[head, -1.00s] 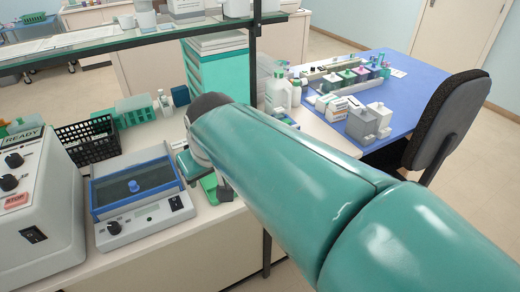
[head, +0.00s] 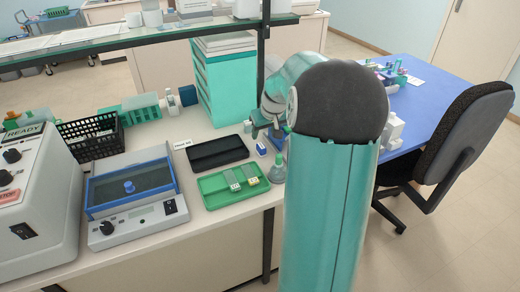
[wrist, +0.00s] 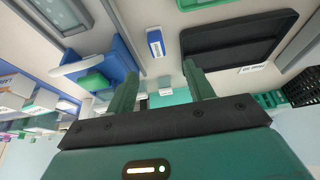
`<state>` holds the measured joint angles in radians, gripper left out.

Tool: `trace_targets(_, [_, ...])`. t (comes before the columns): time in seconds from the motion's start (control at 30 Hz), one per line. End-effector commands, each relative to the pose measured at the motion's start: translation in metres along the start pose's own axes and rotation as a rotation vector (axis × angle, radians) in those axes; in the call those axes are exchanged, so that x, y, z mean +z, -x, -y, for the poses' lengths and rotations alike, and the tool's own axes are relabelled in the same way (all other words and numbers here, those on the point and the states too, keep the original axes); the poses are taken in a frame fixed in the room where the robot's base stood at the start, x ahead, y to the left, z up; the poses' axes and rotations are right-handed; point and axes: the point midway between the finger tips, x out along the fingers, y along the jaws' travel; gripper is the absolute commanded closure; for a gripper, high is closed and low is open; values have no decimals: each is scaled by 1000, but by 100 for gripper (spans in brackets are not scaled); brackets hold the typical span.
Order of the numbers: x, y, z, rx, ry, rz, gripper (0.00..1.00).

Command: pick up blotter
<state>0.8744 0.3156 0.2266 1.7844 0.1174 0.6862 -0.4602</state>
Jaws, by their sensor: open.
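A small blue block with a white label (head: 262,150), which may be the blotter, lies on the bench right of a flat black case or pad (head: 217,152). I cannot tell for sure which of these is the blotter. In the wrist view the blue block (wrist: 155,42) shows beyond my fingertips and the black case (wrist: 240,38) beside it. My gripper (wrist: 162,82) is open, with nothing between its fingers. In the head view my gripper (head: 273,131) is just behind the blue block, partly hidden by my arm.
A green tray (head: 212,198) with slides lies in front of the black case. A grey-green flask (head: 278,168) stands close by. A blue-lidded device (head: 130,190) is to the left. A shelf (head: 120,38) and its post overhang the bench. A chair (head: 455,140) stands right.

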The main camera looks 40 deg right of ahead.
Motion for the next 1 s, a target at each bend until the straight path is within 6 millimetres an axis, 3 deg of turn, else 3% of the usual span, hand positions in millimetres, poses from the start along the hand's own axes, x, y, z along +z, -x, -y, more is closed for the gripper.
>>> trace_targets(0.2, [-1,-42,0,-2,2,2,47])
trace_targets(0.43, [-1,-60,-1,-2,2,1,47])
trace_targets(0.7, [0,-99,-5,-2,3,2,47])
trace_targets(1.0, [0,-105,-6,0,3,0,47])
